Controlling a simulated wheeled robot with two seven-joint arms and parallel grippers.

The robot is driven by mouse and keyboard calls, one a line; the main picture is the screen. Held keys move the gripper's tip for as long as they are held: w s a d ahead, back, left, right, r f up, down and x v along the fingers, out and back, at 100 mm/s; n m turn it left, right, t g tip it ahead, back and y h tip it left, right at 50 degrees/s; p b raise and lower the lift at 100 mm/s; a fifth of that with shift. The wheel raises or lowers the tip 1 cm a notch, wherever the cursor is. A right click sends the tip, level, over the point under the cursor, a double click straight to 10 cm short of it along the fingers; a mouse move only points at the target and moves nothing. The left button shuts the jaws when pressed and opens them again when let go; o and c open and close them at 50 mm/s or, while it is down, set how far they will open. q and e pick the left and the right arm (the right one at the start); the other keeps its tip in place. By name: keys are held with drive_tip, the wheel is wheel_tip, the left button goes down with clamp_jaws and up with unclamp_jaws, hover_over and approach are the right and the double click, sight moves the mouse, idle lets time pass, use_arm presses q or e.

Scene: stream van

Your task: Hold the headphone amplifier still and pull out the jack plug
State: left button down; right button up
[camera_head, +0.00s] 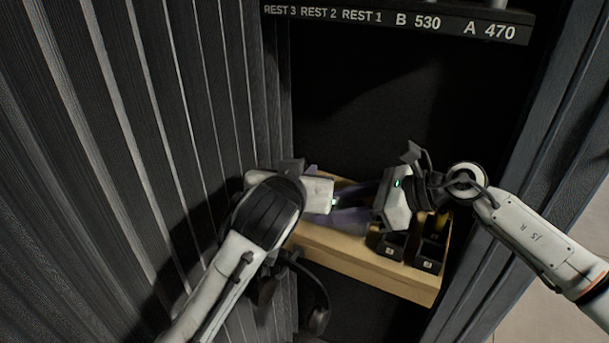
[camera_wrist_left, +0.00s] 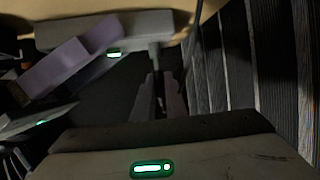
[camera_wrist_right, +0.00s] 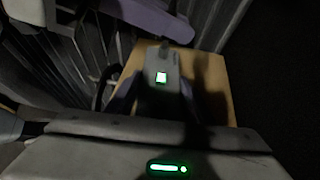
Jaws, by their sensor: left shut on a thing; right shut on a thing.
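The headphone amplifier (camera_wrist_right: 172,94) is a small grey box with a lit green display, over the wooden shelf. In the right wrist view my right gripper (camera_wrist_right: 157,98) has its purple fingers on both sides of it, shut on it. In the left wrist view the amplifier (camera_wrist_left: 110,30) lies across the top. The short grey jack plug (camera_wrist_left: 154,55) stands at its near side, and my left gripper (camera_wrist_left: 160,84) is shut on it. Whether the plug is fully seated cannot be told. In the head view the grippers hide most of the amplifier and plug.
The wooden shelf (camera_head: 370,267) carries black labelled bins (camera_head: 428,264) at its right. Headphones (camera_head: 319,318) hang below its left part. A ribbed wall (camera_head: 130,130) is close on the left, a dark panel (camera_head: 380,100) behind, and a labelled rail (camera_head: 400,20) above.

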use_arm(q)
drive_tip(key=shift+r, duration=0.85)
drive_tip(key=shift+r, duration=1.4)
use_arm(e)
drive_tip(key=o, duration=1.1)
